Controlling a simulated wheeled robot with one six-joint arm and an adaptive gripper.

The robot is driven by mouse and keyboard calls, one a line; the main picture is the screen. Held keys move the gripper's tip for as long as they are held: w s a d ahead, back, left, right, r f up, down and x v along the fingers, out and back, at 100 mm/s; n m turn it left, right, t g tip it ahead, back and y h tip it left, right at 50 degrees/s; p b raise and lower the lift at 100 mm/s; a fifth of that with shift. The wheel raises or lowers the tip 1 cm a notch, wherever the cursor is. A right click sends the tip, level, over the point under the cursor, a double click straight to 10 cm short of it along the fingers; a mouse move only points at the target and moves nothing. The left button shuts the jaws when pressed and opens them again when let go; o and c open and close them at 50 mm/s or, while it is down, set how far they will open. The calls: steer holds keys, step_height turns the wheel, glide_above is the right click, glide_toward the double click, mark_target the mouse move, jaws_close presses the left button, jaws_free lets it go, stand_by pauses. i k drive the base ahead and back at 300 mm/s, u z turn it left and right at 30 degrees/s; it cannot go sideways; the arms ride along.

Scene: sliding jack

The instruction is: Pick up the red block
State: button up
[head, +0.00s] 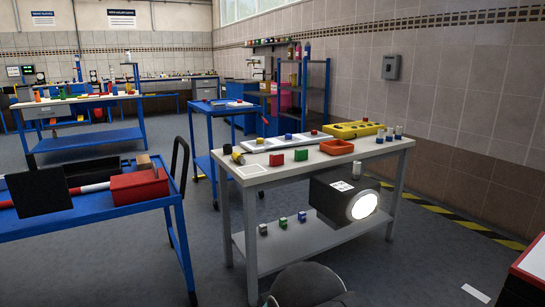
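A small red block (276,160) sits on the light-topped workbench (262,172), near its front edge and left of a green block (301,155). The red block's visible faces are clear, with nothing touching it from above. I cannot make out my gripper's fingers anywhere in the head view.
An orange-red tray (337,147) and a yellow tray (352,129) lie right of the blocks. A blue cart (95,205) stands at left. Several small blocks sit on the lower shelf.

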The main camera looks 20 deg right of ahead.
mark_target(276, 159)
steer(key=i, duration=1.35)
